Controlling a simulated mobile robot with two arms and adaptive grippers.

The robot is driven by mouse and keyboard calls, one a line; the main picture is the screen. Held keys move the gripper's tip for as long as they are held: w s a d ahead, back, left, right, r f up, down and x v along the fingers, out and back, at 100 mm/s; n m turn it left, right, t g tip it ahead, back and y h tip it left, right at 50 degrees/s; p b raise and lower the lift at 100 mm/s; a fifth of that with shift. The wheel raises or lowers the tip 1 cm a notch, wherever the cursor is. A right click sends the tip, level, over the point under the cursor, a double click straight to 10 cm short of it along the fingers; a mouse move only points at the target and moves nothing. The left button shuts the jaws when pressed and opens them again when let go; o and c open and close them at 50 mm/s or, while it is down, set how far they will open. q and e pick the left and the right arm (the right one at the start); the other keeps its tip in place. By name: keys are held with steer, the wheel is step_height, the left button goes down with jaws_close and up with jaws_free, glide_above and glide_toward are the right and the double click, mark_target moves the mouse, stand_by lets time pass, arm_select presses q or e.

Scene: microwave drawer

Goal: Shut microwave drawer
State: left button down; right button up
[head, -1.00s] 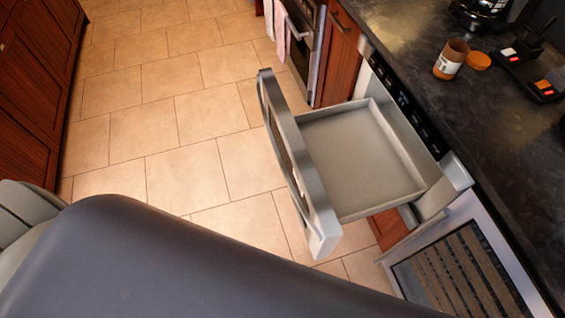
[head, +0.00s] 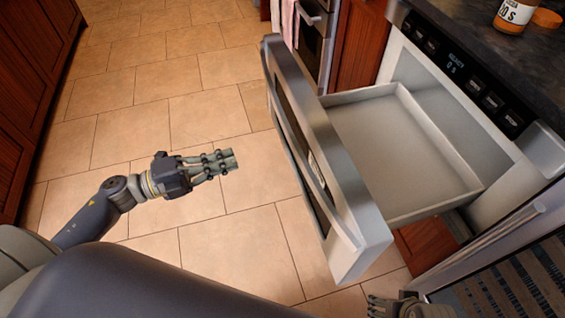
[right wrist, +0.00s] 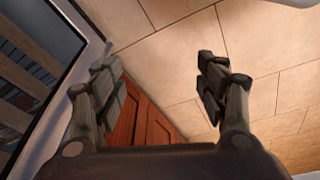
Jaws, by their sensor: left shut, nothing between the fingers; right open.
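The microwave drawer (head: 395,150) is pulled well out of its cabinet, its empty grey tray showing. Its steel front (head: 318,150) stands far out over the floor, with a handle on the outer face. My left gripper (head: 232,160) is shut and empty, to the left of the drawer front and apart from it. My right gripper (head: 385,303) shows only partly at the bottom edge of the head view, below the drawer front's near corner. In the right wrist view my right gripper (right wrist: 160,80) is open with nothing between its fingers.
A dark counter (head: 450,15) above the drawer holds a jar (head: 515,14) and an orange lid (head: 547,18). A glass-doored appliance (head: 510,275) stands at the lower right. An oven (head: 313,40) with towels is beyond. The tiled floor (head: 205,110) at left is clear.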

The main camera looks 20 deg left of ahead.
arm_select(q)
steer(key=w+d+m, duration=0.1)
steer(key=w+d, duration=0.2)
steer(key=d, duration=0.3)
steer(key=w+d+m+g+h, duration=0.1)
steer(key=w+d, duration=0.2)
steer(key=d, duration=0.4)
steer(key=shift+w+r+b, duration=0.3)
steer(key=shift+r, duration=0.1)
arm_select(e)
step_height(320, 180, up, 3)
steer(key=shift+f, duration=0.2)
